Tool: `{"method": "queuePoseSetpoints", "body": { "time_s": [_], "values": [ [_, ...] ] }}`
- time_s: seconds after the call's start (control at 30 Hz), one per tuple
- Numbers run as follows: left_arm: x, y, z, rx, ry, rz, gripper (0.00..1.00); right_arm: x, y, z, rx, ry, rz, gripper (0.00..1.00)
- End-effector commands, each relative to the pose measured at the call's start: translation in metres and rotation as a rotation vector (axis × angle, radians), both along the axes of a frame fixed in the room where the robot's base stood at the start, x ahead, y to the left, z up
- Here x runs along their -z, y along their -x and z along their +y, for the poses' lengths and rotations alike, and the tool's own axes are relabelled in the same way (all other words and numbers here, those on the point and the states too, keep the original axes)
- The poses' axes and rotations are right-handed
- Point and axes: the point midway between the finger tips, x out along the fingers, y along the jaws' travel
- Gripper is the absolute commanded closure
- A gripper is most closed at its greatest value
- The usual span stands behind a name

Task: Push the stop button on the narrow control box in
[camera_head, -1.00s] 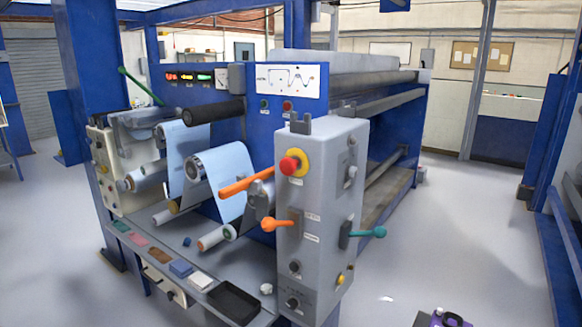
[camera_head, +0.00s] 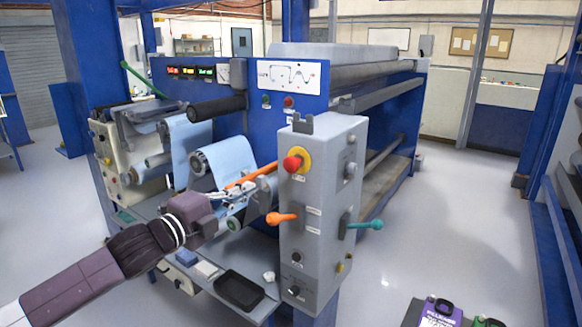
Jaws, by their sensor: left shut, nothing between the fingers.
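The narrow grey control box (camera_head: 319,240) stands upright at the front right of the blue machine. Its red stop button (camera_head: 291,164), on a yellow ring, sits high on the front face and looks raised. My left gripper (camera_head: 240,196) comes in from the left, lower than the button and to its left in the picture. It appears apart from the button, with shut, empty fingers; its tips overlap the rollers and levers behind, so their exact distance is unclear. My right gripper is out of view.
An orange lever (camera_head: 248,180) lies beside the left gripper's tips. An orange knob (camera_head: 281,218) and a teal handle (camera_head: 364,225) stick out from the box. A shelf with a black tray (camera_head: 240,290) lies below my left arm. Purple and green items stand at the lower right.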

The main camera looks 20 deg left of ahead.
Motion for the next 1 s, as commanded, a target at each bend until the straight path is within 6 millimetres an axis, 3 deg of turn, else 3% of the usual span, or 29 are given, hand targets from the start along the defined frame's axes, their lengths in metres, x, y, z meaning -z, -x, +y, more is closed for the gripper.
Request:
{"method": "queuePoseSetpoints", "body": {
  "time_s": [0.47, 0.63, 1.0],
  "values": [
    [-0.005, -0.004, -0.003, 0.003, -0.003, -0.005, 1.0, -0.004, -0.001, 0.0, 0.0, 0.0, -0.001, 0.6],
    [-0.009, -0.026, -0.012, 0.005, 0.0, -0.005, 1.0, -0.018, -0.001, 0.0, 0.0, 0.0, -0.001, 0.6],
    [-0.008, -0.095, -0.037, 0.004, -0.001, -0.004, 1.0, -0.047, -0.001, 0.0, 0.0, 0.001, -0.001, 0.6]
  ]
}}
